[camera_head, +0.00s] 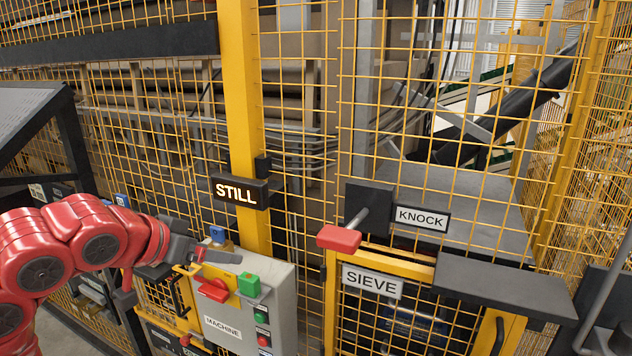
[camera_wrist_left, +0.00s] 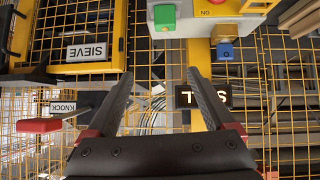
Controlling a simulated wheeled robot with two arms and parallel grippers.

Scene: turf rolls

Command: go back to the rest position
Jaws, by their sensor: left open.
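My left arm comes in from the left in the head view, and its gripper (camera_head: 208,258) is open and empty in front of the grey machine box (camera_head: 228,334). In the left wrist view the two dark fingers of the gripper (camera_wrist_left: 161,76) stand apart with nothing between them. The box bears a red knob on a yellow plate (camera_head: 213,290) and a green button (camera_head: 248,284). A blue button (camera_head: 217,234) shows just beyond the fingers. My right gripper is in neither view.
A yellow mesh fence with a post (camera_head: 243,120) stands close ahead. A lit sign (camera_head: 240,191) reads STILL. To the right are a red knock paddle (camera_head: 339,238), a gate labelled SIEVE (camera_head: 372,281) and a dark shelf (camera_head: 505,288). Dark sloping metalwork (camera_head: 35,125) is at left.

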